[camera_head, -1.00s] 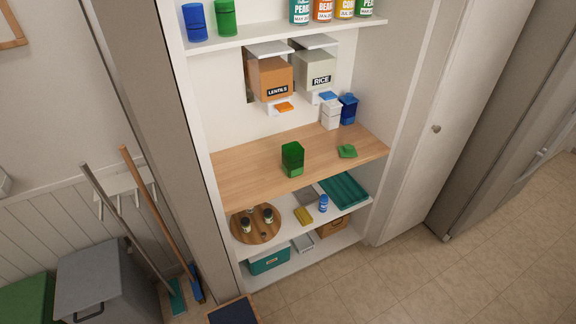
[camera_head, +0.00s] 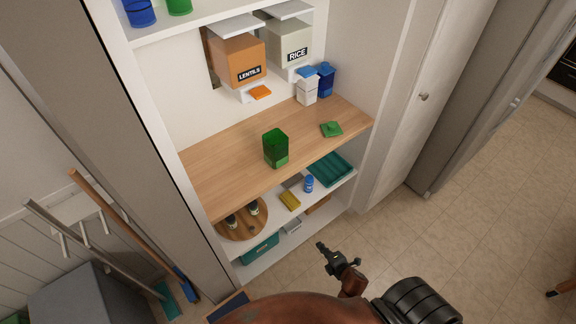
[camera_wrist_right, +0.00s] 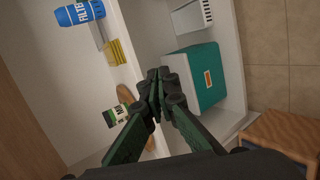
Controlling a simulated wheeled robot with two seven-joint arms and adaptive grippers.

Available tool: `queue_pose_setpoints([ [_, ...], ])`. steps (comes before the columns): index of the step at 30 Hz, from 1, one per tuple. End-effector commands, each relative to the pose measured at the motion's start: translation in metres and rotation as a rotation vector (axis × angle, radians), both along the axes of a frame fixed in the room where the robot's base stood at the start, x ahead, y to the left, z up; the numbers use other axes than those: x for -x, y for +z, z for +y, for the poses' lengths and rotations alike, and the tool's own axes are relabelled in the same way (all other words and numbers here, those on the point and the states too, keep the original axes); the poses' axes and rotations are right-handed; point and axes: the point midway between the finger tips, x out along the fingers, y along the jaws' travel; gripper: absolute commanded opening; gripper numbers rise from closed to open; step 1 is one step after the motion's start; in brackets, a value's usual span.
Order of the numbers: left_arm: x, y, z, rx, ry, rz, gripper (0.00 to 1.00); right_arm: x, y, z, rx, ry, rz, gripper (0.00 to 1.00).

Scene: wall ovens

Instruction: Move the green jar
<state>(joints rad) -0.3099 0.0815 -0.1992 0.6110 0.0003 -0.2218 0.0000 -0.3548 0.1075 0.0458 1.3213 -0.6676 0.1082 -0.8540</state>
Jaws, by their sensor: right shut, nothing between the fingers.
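The green jar (camera_head: 276,149) stands upright and open-topped on the wooden counter shelf (camera_head: 215,180), near its front edge. A green lid (camera_head: 331,129) lies on the same shelf to the jar's right. My right gripper (camera_head: 322,246) is low in front of the shelves, below the jar and apart from it. In the right wrist view the right gripper (camera_wrist_right: 158,80) has its fingers together with nothing between them. The jar does not show in the right wrist view. My left gripper is not in view.
White and blue canisters (camera_head: 307,87) stand at the back right of the counter shelf. Lentils (camera_head: 238,62) and rice (camera_head: 289,43) dispensers hang above. The lower shelf holds a round wooden tray (camera_head: 240,225), a yellow item (camera_head: 290,201) and a teal tray (camera_head: 330,169).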

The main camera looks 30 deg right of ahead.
Motion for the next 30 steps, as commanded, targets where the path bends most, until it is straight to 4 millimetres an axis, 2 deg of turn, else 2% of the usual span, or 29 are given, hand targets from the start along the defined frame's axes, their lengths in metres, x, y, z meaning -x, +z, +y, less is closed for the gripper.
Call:
queue_pose_setpoints([
  [1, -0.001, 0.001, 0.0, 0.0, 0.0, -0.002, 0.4, -0.027, 0.059, -0.007, 0.169, 0.102, -0.094, 0.0],
  [2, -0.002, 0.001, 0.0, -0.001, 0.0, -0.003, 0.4, -0.039, 0.091, -0.009, 0.279, 0.161, -0.142, 0.0],
  [3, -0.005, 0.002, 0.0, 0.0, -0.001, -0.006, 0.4, -0.053, 0.134, -0.009, 0.429, 0.234, -0.202, 0.0],
  [5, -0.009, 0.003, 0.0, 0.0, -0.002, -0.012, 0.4, -0.066, 0.194, -0.008, 0.655, 0.329, -0.278, 0.0],
  [6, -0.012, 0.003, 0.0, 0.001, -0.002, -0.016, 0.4, -0.071, 0.231, -0.005, 0.802, 0.384, -0.319, 0.0],
  [9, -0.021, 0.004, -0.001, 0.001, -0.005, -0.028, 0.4, -0.075, 0.301, 0.005, 1.116, 0.481, -0.387, 0.0],
  [12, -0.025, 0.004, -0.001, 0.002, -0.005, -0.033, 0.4, -0.074, 0.344, 0.014, 1.331, 0.537, -0.418, 0.0],
  [15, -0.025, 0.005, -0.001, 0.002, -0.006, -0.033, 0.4, -0.074, 0.364, 0.02, 1.446, 0.566, -0.43, 0.0],
  [20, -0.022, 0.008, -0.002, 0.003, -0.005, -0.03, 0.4, -0.086, 0.371, 0.023, 1.484, 0.575, -0.435, 0.0],
  [30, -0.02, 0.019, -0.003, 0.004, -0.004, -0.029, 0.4, -0.153, 0.372, 0.027, 1.478, 0.571, -0.434, 0.0],
])
